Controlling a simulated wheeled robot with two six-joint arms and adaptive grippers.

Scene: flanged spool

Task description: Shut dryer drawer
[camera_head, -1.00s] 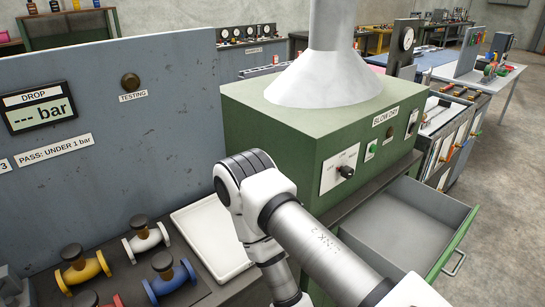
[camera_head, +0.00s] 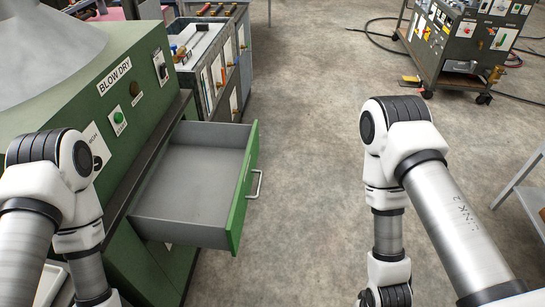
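The dryer drawer (camera_head: 194,183) stands pulled out of the green blow dryer (camera_head: 106,165) at the left of the head view. Its grey inside looks empty. Its green front (camera_head: 243,190) carries a metal bar handle (camera_head: 256,184) and faces right. My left arm shows at the lower left, in front of the dryer, and its gripper is out of view. My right arm shows on the right, over the floor and well apart from the drawer. Its gripper is below the bottom edge of the picture and does not show.
A grey cabinet with tools (camera_head: 211,60) stands beyond the drawer. A dark wheeled cart (camera_head: 470,40) with a hose behind it is at the top right. A table edge (camera_head: 525,195) shows at the right. The floor (camera_head: 310,130) right of the drawer is clear.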

